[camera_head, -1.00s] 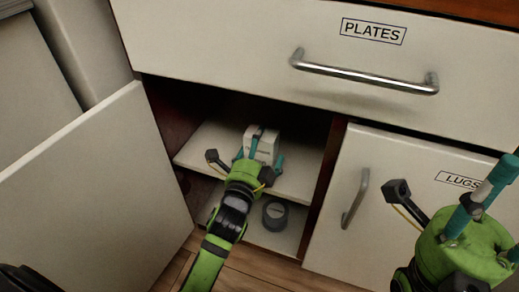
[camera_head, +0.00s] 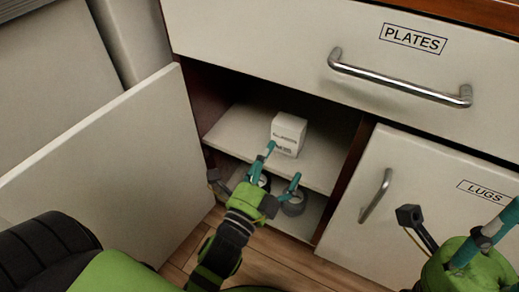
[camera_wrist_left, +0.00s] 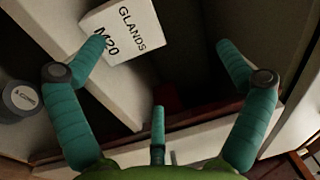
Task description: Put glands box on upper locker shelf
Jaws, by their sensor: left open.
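The glands box (camera_head: 288,134), a small white carton, stands on the upper locker shelf (camera_head: 238,131). Its label reads GLANDS M20 in the left wrist view (camera_wrist_left: 126,27). My left gripper (camera_head: 277,166) is open and empty, in front of the shelf and below the box, apart from it. In the left wrist view its spread fingers (camera_wrist_left: 160,55) have no object between them. My right gripper (camera_head: 489,225) is partly cut off at the right edge, in front of the LUGS door; its opening is unclear.
Round grey rolls (camera_head: 294,204) lie on the lower shelf, partly behind my left fingers. The locker door (camera_head: 110,165) stands open at the left. The PLATES drawer (camera_head: 300,40) above and the LUGS door (camera_head: 435,180) at the right are shut, with protruding handles.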

